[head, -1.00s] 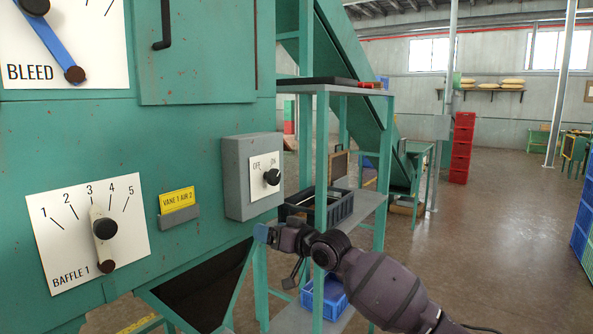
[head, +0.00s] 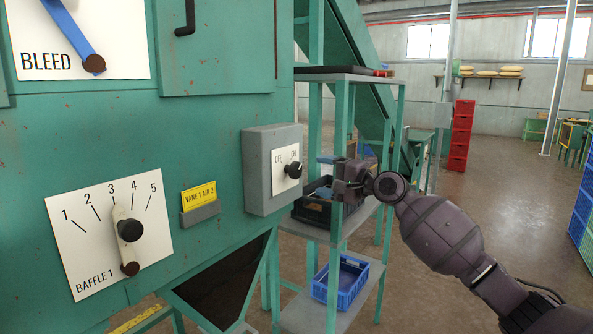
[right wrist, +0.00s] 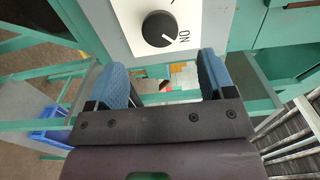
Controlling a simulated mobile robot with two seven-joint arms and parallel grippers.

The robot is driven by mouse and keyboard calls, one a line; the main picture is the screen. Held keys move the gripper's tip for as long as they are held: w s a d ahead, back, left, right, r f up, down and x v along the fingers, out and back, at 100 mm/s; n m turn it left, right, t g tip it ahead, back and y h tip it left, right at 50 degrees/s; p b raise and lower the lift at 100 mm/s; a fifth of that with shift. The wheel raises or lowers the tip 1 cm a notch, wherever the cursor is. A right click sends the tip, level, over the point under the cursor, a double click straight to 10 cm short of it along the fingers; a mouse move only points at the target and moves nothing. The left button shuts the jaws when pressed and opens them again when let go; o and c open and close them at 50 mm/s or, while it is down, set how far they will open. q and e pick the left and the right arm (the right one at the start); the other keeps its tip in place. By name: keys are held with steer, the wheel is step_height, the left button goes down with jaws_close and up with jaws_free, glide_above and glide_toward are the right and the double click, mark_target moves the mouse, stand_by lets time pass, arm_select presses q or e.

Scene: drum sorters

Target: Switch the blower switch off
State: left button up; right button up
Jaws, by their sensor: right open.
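The blower switch is a black knob (head: 293,170) on a white plate marked OFF and ON, on the front of a grey box (head: 270,184) fixed to the green machine. The knob's white mark points towards ON. It also shows as a round black knob (right wrist: 159,29) in the right wrist view, just beyond the fingertips. My right gripper (head: 345,180) is to the right of the box, apart from the knob. In the right wrist view its two blue finger pads (right wrist: 164,75) are wide apart with nothing between them. My left gripper is not in view.
A baffle dial (head: 120,230) and a yellow card (head: 198,197) are left of the box. A blue lever (head: 72,32) is above. A green shelf rack (head: 342,80) with a dark crate and a blue crate (head: 340,281) stands close behind my right gripper. Open floor lies right.

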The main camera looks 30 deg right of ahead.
mark_target(298, 171)
steer(key=p+x, duration=0.1)
steer(key=x, duration=0.6)
steer(key=shift+w+a, duration=0.1)
steer(key=shift+w, duration=0.25)
steer(key=shift+w+a, duration=0.2)
steer(key=shift+w, duration=0.3)
steer(key=c, duration=0.9)
